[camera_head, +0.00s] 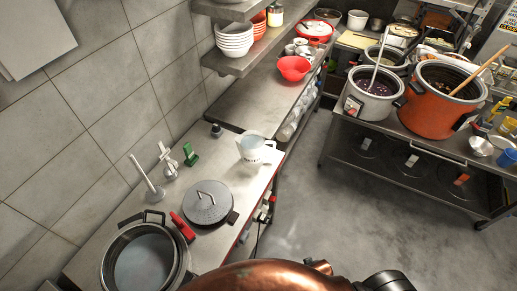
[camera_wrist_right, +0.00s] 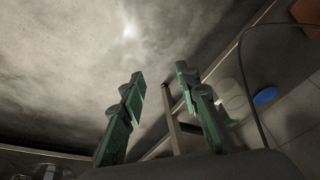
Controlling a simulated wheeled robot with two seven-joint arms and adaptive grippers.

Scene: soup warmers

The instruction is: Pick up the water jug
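The water jug (camera_head: 254,150) is a pale, translucent jug with dark marks on its side. It stands upright near the far right end of the left counter, close to the edge, in the head view. No gripper touches it. My right gripper (camera_wrist_right: 160,80) is open and empty in the right wrist view, with its two green-padded fingers apart over the grey floor. I cannot make out the jug in that view. My left gripper does not show in either view.
The left counter (camera_head: 225,174) also bears a grey round lid (camera_head: 207,202), a large pot (camera_head: 145,262) and a green item (camera_head: 190,155). A shelf with white bowls (camera_head: 234,39) hangs beyond. Soup warmers (camera_head: 437,98) stand on the right table. The floor (camera_head: 330,215) between is clear.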

